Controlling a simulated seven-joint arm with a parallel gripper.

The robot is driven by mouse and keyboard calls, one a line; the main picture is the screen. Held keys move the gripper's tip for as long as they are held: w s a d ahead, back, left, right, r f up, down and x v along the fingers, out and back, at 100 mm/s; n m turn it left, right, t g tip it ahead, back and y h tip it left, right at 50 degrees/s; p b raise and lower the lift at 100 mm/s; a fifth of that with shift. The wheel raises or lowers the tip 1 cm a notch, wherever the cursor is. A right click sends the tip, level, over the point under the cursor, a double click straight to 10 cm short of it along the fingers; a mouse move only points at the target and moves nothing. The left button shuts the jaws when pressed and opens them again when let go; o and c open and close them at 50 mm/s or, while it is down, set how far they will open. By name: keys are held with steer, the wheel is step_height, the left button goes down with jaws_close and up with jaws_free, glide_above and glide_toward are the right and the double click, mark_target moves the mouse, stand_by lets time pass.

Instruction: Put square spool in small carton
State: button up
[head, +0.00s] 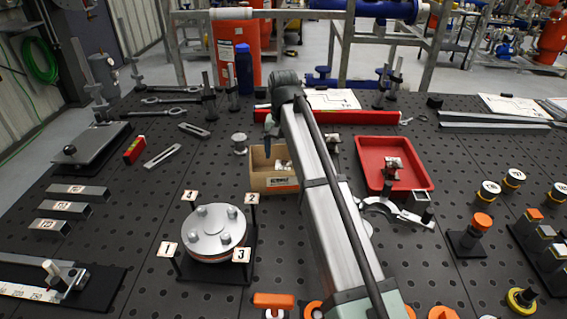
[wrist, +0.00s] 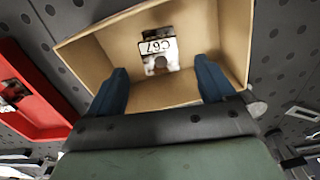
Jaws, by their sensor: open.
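The small carton (head: 272,184) is an open brown box standing mid-table, partly covered by my arm in the head view; it also fills the top of the wrist view (wrist: 95,45). Inside lies a squarish metallic piece with a white tag (wrist: 157,47), apparently the square spool, lying on the carton's floor. My gripper (wrist: 160,78) is open, its two blue fingers apart over the carton, with the tagged piece between and beyond them, not gripped. In the head view most of the gripper is hidden behind my arm.
A red tray (head: 424,181) right of the carton holds another tagged metal piece (head: 391,168). A round grey spool (head: 239,143) stands left of the carton. A flanged disc (head: 214,234) on a stand is at front left. A long red bar lies behind the carton.

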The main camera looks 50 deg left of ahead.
mark_target(284, 165)
steer(key=shift+r, duration=2.35)
steer(key=shift+o, duration=0.4)
